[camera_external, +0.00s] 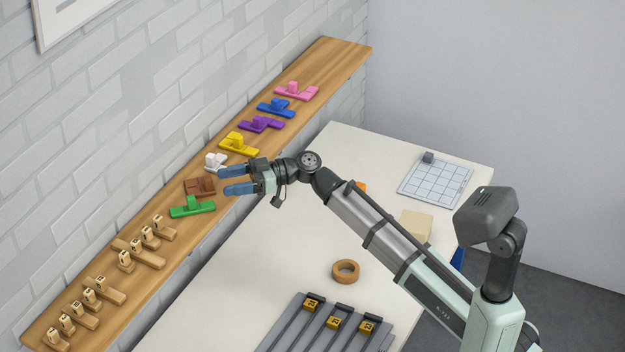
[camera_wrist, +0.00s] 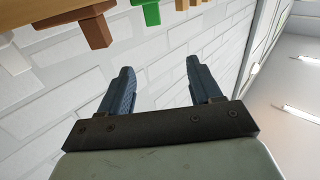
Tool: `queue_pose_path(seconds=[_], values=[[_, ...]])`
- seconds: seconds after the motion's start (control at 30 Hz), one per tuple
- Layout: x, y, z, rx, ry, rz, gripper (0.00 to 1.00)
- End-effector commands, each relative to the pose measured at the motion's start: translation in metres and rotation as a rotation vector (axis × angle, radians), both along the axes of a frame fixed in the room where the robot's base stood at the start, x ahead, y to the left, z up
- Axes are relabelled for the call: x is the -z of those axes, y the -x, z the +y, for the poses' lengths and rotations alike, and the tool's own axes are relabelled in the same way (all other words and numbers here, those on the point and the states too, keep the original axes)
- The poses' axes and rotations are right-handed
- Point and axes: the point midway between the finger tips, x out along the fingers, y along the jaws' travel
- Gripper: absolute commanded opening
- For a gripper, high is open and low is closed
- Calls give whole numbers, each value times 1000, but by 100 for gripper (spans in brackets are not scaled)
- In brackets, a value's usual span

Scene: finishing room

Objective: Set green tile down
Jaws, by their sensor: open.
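The green tile (camera_external: 192,207) lies on the wooden wall shelf (camera_external: 160,222), next to the brown tile (camera_external: 200,187). A raised knob shows on its top. My gripper (camera_external: 232,180) is open and empty, to the right of the brown tile in the external view, with its fingers pointing toward the wall. It appears apart from the green tile. In the wrist view, a green piece (camera_wrist: 152,12) and a brown piece (camera_wrist: 90,27) show at the top edge, beyond my open fingers, with nothing between them.
White, yellow (camera_external: 238,145), purple, blue and pink tiles line the shelf's far part; wooden pieces (camera_external: 135,250) fill its near part. The white table (camera_external: 215,300) holds a tape roll (camera_external: 345,271), a grid board (camera_external: 436,183), a beige block (camera_external: 415,226) and a grey slotted panel (camera_external: 300,335).

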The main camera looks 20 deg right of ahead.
Motion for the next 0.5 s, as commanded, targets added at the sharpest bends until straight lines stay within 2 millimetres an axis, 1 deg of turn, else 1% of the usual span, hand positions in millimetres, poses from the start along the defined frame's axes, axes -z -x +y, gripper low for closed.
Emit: queue_pose_path(seconds=[0.03, 0.1, 0.2, 0.27, 0.37, 0.43, 0.5], values=[[-13, -1, 0, 1, -5, -15, 64], [-29, -1, 0, 6, -2, -42, 64], [-47, -2, -1, 15, 31, -93, 64], [-55, -2, -1, 15, 71, -123, 64], [-55, -3, -3, 13, 170, -140, 64], [-47, -5, -5, 11, 242, -128, 64], [-32, -6, -8, 10, 311, -99, 64]])
